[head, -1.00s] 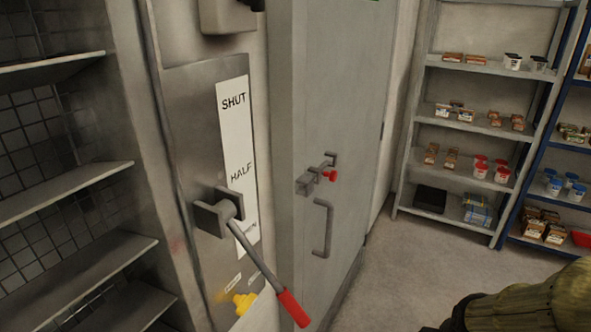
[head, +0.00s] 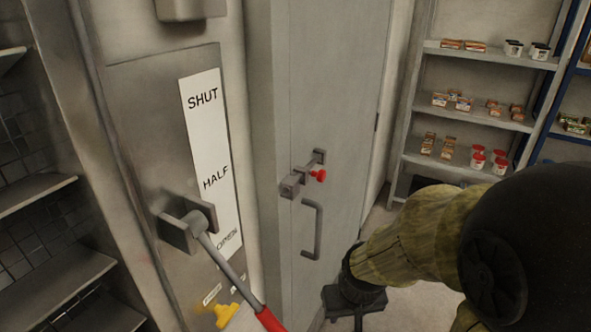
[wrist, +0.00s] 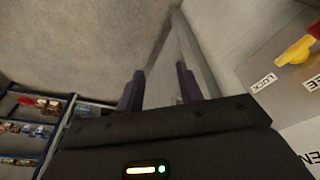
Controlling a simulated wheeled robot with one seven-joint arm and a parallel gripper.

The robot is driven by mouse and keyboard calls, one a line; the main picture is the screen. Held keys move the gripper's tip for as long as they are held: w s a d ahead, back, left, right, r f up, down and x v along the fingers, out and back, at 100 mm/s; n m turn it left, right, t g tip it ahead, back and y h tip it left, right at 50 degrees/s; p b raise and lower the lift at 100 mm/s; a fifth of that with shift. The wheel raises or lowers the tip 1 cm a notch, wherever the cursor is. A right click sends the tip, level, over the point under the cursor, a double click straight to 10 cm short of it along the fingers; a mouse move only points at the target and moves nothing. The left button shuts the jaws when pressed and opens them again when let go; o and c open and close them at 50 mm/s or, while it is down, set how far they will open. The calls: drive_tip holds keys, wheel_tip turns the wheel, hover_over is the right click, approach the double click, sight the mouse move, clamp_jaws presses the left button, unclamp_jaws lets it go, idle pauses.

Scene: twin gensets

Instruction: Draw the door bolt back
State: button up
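The door bolt (head: 303,175) is a grey sliding bar in brackets on the grey door (head: 335,95), with a red knob (head: 318,175) at its right part. A grey pull handle (head: 317,230) is just below it. My gripper (head: 355,302) is low in the head view, below and right of the bolt and apart from it. In the wrist view its two purple fingers (wrist: 158,88) stand apart with nothing between them. The bolt cannot be made out in the wrist view.
Left of the door, a metal panel (head: 130,120) marked SHUT, HALF and OPEN carries a red-gripped lever (head: 219,262) slanting down right towards the door. A yellow knob (head: 226,315) is below; it also shows in the wrist view (wrist: 296,52). Stocked shelves (head: 480,110) stand at right.

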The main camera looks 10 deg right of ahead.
drive_tip(key=shift+w, duration=0.1)
drive_tip(key=o, duration=0.3)
drive_tip(key=shift+r, duration=0.1)
drive_tip(key=shift+o, duration=0.2)
drive_tip(key=w+d+r+m+t+y+p, duration=0.1)
drive_tip(key=w+d+r+m+t+p, duration=0.15)
drive_tip(key=w, duration=0.45)
drive_tip(key=w+d+r+m+t+p, duration=0.1)
drive_tip(key=w+d+m+t+p, duration=0.2)
drive_tip(key=w, duration=0.4)
wheel_tip(320, 180, up, 10)
drive_tip(key=w+d+m+t+y+p, duration=0.2)
drive_tip(key=m+t+y+p, duration=0.4)
drive_tip(key=t+y, duration=0.1)
drive_tip(key=shift+d+r+y, duration=0.15)
drive_tip(key=shift+d+y, duration=0.15)
drive_tip(key=shift+y, duration=0.5)
